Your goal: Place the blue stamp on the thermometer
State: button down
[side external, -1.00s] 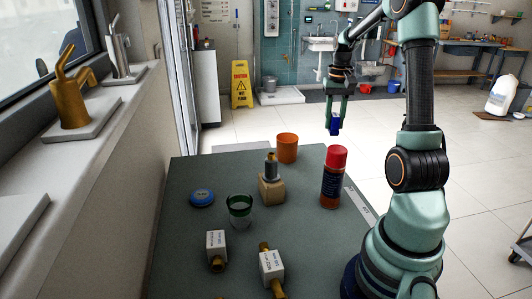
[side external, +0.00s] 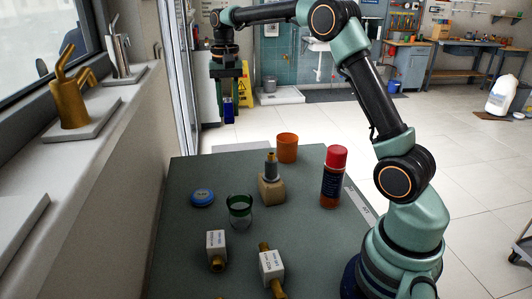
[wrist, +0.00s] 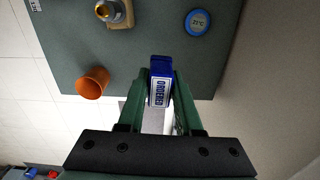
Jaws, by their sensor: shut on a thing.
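The blue stamp (side external: 229,112) is held in my gripper (side external: 228,92), high above the far left part of the table. In the wrist view the stamp (wrist: 160,68) sits between the fingertips of my gripper (wrist: 160,95), its white lettered label facing the camera. The thermometer is a round blue disc (side external: 203,197) lying on the left of the table. It also shows in the wrist view (wrist: 198,22), top right, with a temperature reading on its pale face. The stamp is well apart from it and above.
On the table (side external: 190,270) stand an orange cup (side external: 287,148), a red-capped can (side external: 334,180), a fitting on a wooden block (side external: 271,190), a green-banded glass (side external: 239,212) and two labelled brass-ended pieces (side external: 216,243) (side external: 271,266). The wall and window ledge (side external: 125,110) border the left.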

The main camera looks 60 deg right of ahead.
send_over(202, 195)
jog(key=shift+n, duration=0.3)
notch_tip(202, 195, down, 20)
jog(key=shift+w+r, duration=0.1)
jog(key=shift+r, duration=0.05)
jog(key=c, duration=0.6)
grip_release()
